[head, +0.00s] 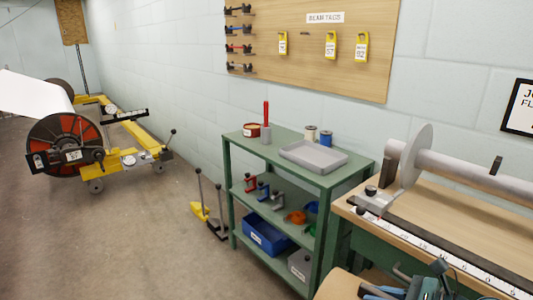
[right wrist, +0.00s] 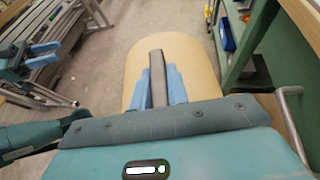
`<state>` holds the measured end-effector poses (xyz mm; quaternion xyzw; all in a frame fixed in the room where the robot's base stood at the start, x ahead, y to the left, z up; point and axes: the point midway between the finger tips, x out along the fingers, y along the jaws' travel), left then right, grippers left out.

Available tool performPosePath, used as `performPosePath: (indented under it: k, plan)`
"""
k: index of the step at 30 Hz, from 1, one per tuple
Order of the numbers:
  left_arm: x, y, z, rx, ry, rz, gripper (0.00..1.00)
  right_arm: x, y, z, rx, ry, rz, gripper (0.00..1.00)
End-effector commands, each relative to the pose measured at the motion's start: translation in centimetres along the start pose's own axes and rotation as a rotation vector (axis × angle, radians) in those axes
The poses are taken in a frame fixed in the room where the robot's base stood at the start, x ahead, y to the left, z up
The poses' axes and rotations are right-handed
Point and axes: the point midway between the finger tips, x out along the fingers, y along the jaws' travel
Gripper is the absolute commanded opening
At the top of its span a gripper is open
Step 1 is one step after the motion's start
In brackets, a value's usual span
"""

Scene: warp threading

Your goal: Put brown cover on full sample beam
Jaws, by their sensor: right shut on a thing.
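My right gripper (head: 392,291) is at the bottom right of the head view. In the right wrist view its blue fingers (right wrist: 158,88) are shut on the dark handle (right wrist: 157,68) of a tan-brown, round-ended panel (right wrist: 190,48), which looks like the brown cover. Part of this panel (head: 338,287) shows in the head view beside the bench. A beam with a red flange (head: 62,140) and a white sheet sits on a yellow trolley at the far left. I cannot tell whether it is the full sample beam. Blue fingers, likely my left gripper (right wrist: 42,49), show at the right wrist view's left edge; their opening is unclear.
A green shelf (head: 300,165) holds a grey tray (head: 313,155), spools and bins. A wooden bench (head: 440,222) at right bears a grey roller (head: 465,170) with a round flange (head: 418,150).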

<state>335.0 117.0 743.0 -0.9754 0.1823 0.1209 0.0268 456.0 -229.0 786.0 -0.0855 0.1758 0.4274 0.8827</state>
Motion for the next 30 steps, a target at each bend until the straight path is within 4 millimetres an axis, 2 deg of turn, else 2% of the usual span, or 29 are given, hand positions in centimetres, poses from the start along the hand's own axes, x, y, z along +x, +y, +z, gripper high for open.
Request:
performPosePath:
  k: [1, 6, 12, 15, 21, 30]
  plan:
    - [-0.7, -0.2, -1.9, -0.007, -0.032, -0.007, 0.44, -1.4, 0.7, 3.6, -0.005, -0.003, 0.008, 0.00]
    - [-2.0, -0.7, -3.0, -0.028, -0.138, -0.027, 0.44, -4.3, 2.6, 10.4, -0.014, -0.003, 0.029, 0.00]
    - [-3.6, -1.1, -4.0, -0.055, -0.253, -0.048, 0.44, -7.5, 4.8, 17.2, -0.019, -0.003, 0.043, 0.00]
    - [-4.3, -1.2, -4.1, -0.066, -0.296, -0.054, 0.44, -8.6, 5.5, 19.5, -0.018, -0.002, 0.044, 0.00]
    - [-5.0, -1.3, -4.0, -0.078, -0.344, -0.062, 0.44, -9.7, 6.4, 21.6, -0.018, -0.001, 0.045, 0.00]
    - [-5.0, -1.4, -3.7, -0.079, -0.351, -0.063, 0.44, -9.8, 6.5, 21.7, -0.017, -0.001, 0.044, 0.00]
